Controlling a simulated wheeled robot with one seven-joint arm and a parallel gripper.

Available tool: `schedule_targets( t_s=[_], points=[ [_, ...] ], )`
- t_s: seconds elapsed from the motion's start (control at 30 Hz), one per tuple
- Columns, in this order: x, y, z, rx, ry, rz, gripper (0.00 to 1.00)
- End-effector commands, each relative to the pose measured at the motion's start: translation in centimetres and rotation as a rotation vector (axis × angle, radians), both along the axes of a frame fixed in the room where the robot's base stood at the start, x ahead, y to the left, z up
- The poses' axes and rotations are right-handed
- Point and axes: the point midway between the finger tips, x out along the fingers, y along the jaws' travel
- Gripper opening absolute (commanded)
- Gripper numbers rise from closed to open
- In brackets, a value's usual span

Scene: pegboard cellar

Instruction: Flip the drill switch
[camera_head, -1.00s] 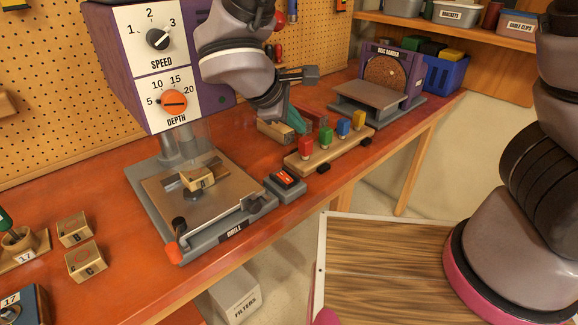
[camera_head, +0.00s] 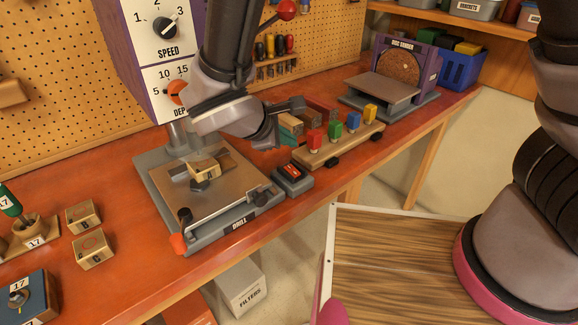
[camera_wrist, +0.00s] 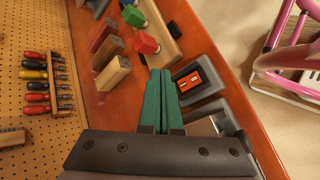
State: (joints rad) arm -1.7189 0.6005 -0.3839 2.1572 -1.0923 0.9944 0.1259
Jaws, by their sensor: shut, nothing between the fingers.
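The drill switch (camera_head: 292,171) is a red rocker on a small grey box at the right front corner of the drill's base (camera_head: 240,222). In the wrist view the switch (camera_wrist: 189,81) lies just right of my fingertips. My gripper (camera_head: 290,128) hangs above the bench behind the switch, apart from it in the head view. In the wrist view my gripper's green fingers (camera_wrist: 157,76) are together and empty. The purple drill (camera_head: 122,45) carries a speed dial and a depth dial, the latter partly hidden by my arm. A wooden block (camera_head: 205,170) sits on its plate.
A wooden rack (camera_head: 318,156) with coloured pegs stands right of the switch. Wooden blocks (camera_wrist: 112,72) lie close to my fingers. A disc sander (camera_head: 385,88) and a blue bin (camera_head: 460,70) stand farther right. The bench's front edge runs close by the switch.

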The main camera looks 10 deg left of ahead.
Motion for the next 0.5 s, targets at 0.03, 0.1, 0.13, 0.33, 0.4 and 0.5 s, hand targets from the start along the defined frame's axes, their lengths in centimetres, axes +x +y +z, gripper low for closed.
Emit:
schedule_targets(
  t_s=[0.03,0.1,0.13,0.33,0.4,0.5],
  points=[
    [0.1,0.0,-0.8,-0.004,-0.002,-0.001,0.00],
    [0.2,0.2,-1.8,-0.003,0.000,-0.001,0.00],
    [0.3,0.2,-2.1,-0.002,-0.001,-0.002,0.00],
    [0.5,0.5,-4.1,-0.001,0.000,-0.001,0.00],
    [0.6,0.6,-4.5,0.000,-0.001,-0.001,0.00],
    [0.6,0.6,-4.9,0.000,0.000,-0.002,0.00]
  ],
)
